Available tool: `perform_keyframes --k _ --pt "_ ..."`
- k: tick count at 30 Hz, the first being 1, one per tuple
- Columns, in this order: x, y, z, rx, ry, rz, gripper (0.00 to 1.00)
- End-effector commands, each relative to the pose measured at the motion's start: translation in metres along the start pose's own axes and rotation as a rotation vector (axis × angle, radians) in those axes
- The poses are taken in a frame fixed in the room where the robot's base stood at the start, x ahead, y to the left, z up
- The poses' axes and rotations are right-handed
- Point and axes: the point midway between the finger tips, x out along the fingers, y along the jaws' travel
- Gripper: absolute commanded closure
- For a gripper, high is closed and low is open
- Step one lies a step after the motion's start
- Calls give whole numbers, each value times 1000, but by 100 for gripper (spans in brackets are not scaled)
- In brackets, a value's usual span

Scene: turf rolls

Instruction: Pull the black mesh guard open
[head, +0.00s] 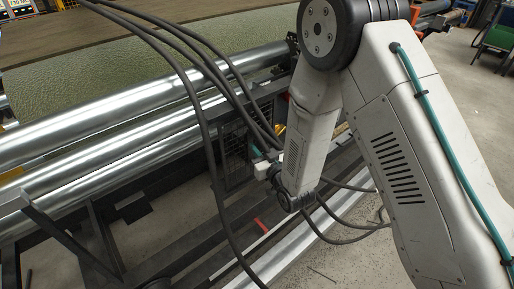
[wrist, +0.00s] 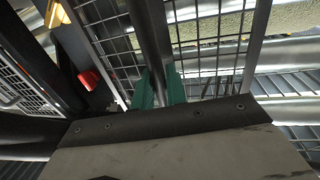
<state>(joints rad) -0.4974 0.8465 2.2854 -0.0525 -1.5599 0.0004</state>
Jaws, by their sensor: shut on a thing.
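In the wrist view, my gripper (wrist: 160,88) has green fingertips shut on a grey upright bar (wrist: 149,35) that runs in front of the black mesh guard (wrist: 205,28). The guard's wire grid shows on both sides of the bar, with a straight frame edge at right. In the head view, the mesh guard (head: 238,152) is a small dark grid panel below the rollers, partly behind cables. My gripper (head: 262,168) is at its right side, and its grip is too small and too covered by the arm to make out there.
Long shiny metal rollers (head: 90,158) and a green turf sheet (head: 150,58) lie at left. Black cables (head: 212,150) hang across the view. In the wrist view, a second mesh panel (wrist: 22,92) and a red part (wrist: 92,80) are at left.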

Motion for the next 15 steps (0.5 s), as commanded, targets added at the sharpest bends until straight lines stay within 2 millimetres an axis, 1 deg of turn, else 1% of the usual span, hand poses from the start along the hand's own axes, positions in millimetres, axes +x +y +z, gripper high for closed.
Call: perform_keyframes --k 3,4,5,6,15 --pt "1 -1 -1 0 3 -2 100" --pt "1 -1 -1 0 3 -2 77" --pt "1 -1 -1 0 3 -2 69" --pt "1 -1 -1 0 3 -2 67" --pt "-2 0 0 0 1 -2 67"
